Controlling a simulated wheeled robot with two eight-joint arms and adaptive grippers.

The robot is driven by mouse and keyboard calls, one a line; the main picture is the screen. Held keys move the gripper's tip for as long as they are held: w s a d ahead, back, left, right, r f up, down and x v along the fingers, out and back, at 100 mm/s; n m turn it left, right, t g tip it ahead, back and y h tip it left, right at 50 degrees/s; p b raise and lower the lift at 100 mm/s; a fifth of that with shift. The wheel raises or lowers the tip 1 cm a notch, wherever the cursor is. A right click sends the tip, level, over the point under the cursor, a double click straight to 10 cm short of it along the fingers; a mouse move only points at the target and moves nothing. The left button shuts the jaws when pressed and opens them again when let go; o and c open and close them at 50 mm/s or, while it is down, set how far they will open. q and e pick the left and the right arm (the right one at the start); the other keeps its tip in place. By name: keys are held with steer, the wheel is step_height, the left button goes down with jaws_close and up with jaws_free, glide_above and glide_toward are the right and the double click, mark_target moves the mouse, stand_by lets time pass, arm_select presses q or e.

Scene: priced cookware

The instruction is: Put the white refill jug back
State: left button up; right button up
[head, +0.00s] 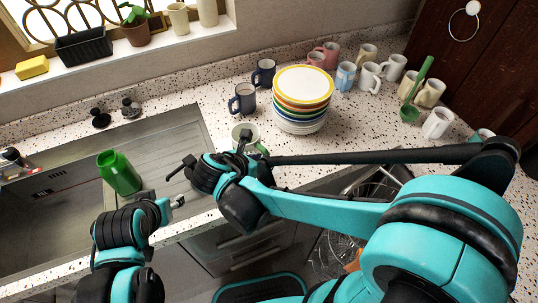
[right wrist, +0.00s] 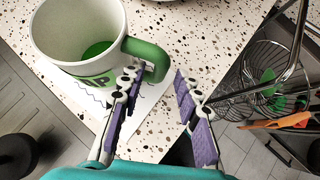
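A white mug-like jug with a green handle and green lettering (head: 245,131) stands near the counter's front edge, right of the sink, partly hidden behind my right gripper (head: 209,157). It fills the upper left of the right wrist view (right wrist: 75,30), upright, with green at the bottom inside. I cannot tell whether this is the refill jug named. My right gripper is open in the right wrist view (right wrist: 158,108), its fingertips just short of the handle, with nothing clearly between them. My left gripper (head: 177,202) is low at the sink's front edge; its finger opening is unclear.
A marked white sheet (right wrist: 150,92) lies under the jug. A green bottle (head: 120,173) stands in the sink (head: 60,215). Stacked plates (head: 301,98), dark blue mugs (head: 243,99) and several other mugs (head: 437,123) stand behind. A wire rack (head: 345,250) is below the counter.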

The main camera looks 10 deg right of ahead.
steer(key=s+d+r+m+y, duration=0.2)
steer(key=s+d+m+y, duration=0.1)
steer(key=m, duration=1)
steer(key=s+d+r+m+y+p, duration=0.1)
steer(key=s+d+m, duration=0.5)
steer(key=m, duration=0.7)
steer(key=shift+d+r+t+y, duration=0.2)
steer(key=shift+r+t+y, duration=0.2)
steer(key=shift+r+y, duration=0.6)
